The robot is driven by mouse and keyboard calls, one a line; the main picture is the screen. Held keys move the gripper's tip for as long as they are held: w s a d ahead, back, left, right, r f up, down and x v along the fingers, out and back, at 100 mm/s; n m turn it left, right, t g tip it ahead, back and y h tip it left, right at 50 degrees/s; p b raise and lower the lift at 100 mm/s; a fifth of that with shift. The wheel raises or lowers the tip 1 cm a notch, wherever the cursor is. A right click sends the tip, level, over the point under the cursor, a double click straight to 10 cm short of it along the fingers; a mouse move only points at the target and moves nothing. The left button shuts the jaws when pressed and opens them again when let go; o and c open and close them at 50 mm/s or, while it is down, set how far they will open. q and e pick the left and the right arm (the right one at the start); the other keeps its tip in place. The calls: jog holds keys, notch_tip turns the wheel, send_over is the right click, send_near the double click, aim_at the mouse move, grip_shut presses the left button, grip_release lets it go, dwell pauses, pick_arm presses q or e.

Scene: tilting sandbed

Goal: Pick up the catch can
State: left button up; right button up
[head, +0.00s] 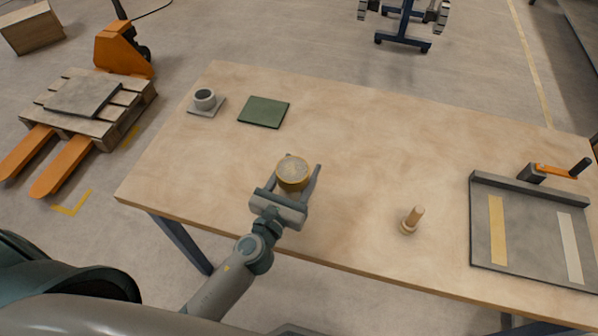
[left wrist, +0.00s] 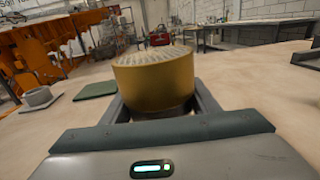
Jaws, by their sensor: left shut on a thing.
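The catch can appears to be the yellow-brown round can (head: 292,174) with a pale textured top, near the middle of the table. My left gripper (head: 293,176) is shut on the can, one finger on each side. In the left wrist view the can (left wrist: 155,82) stands upright between the fingers (left wrist: 160,105). The gripper body hides its lower part, and I cannot tell whether its base touches the table. My right gripper is in neither view.
A grey cup on a square base (head: 205,100) and a green mat (head: 264,112) lie at the table's back left. A wooden peg-like piece (head: 412,220) stands right of the can. A grey tray (head: 520,258) with two strips and an orange-handled clamp (head: 555,171) is at the right.

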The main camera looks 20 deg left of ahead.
pick_arm(q)
jog(key=s+d+r, duration=0.3)
jog(key=d+r, duration=0.4)
jog(key=d, duration=0.4)
jog(key=shift+r, duration=0.3)
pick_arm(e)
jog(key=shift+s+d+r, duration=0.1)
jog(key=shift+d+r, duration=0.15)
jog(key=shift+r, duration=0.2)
pick_arm(q)
jog(key=shift+s+d, duration=0.1)
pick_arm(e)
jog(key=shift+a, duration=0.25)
pick_arm(q)
jog(key=shift+f, duration=0.2)
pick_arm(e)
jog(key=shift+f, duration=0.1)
